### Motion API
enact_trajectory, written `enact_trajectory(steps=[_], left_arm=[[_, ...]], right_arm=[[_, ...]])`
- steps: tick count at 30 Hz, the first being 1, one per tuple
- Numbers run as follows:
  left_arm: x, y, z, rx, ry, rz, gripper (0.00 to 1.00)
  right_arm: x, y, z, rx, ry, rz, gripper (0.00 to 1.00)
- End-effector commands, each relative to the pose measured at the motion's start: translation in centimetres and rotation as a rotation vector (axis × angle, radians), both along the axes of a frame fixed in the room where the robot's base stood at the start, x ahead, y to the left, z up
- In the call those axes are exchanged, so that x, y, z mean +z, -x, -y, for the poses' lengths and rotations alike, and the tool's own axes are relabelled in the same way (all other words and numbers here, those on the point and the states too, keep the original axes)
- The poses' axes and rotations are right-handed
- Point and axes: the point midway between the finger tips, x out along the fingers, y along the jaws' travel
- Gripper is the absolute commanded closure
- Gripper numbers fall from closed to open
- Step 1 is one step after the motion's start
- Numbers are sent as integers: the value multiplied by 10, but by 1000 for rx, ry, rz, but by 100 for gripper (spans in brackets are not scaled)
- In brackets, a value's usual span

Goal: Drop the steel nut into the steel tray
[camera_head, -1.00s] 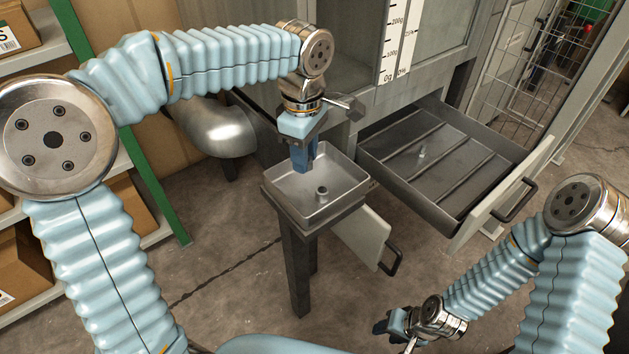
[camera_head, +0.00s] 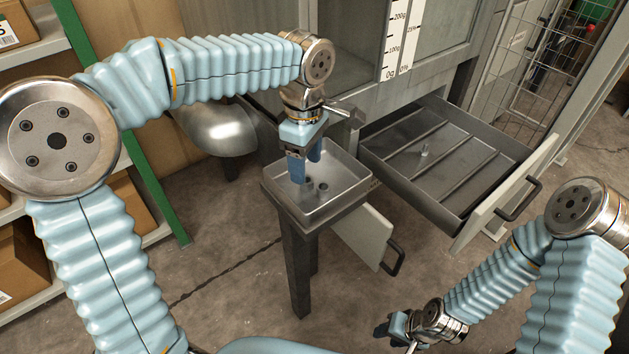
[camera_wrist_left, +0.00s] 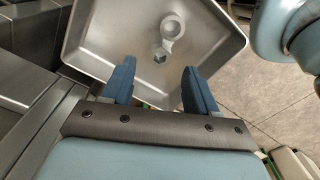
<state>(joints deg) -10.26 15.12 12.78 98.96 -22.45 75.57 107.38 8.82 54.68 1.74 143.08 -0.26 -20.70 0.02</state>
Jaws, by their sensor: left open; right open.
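The steel tray (camera_head: 345,209) stands on a dark post in front of the cabinet, and its inside shows in the left wrist view (camera_wrist_left: 205,62). The steel nut (camera_wrist_left: 160,55) is small and grey and appears inside the tray, beside a round ring-topped peg (camera_wrist_left: 172,27). In the head view a small dark spot next to the peg (camera_head: 322,187) looks like the nut. My left gripper (camera_head: 306,170) is open and empty, its fingers pointing down over the tray. My right gripper (camera_head: 390,328) is low at the bottom, its fingers small and partly hidden.
An open drawer (camera_head: 437,170) with dividers juts out right of the tray. A rounded metal duct (camera_head: 222,130) is behind on the left. Shelves with boxes line the left side.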

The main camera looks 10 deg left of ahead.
Motion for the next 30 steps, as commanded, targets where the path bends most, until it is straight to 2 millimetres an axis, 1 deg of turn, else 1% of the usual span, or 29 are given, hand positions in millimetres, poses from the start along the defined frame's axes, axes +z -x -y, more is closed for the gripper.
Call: enact_trajectory(steps=[2, 5, 8, 15, 18, 21, 25, 30], left_arm=[[2, 0, 0, 0, 0, 0, 42], [11, -1, 0, 0, 0, 2, 42], [30, -1, 1, 0, 1, 5, 42], [90, -1, 1, 0, 2, 4, 42], [111, -1, 0, 0, 2, 3, 42], [125, -1, 1, 0, 1, 2, 42], [136, 0, 0, 0, 0, 0, 42], [138, 0, 0, 0, 0, 0, 42]], right_arm=[[0, 0, 0, 0, 0, 0, 57], [1, 0, 0, 0, 0, 0, 57], [4, 0, 0, 0, 0, 0, 57], [12, 0, 0, 1, -1, 0, 57], [15, 0, -1, 2, -1, 0, 57], [17, 0, -1, 2, -2, 0, 57], [17, 0, -1, 4, -2, 0, 57], [17, 0, -1, 4, -2, 0, 57]])
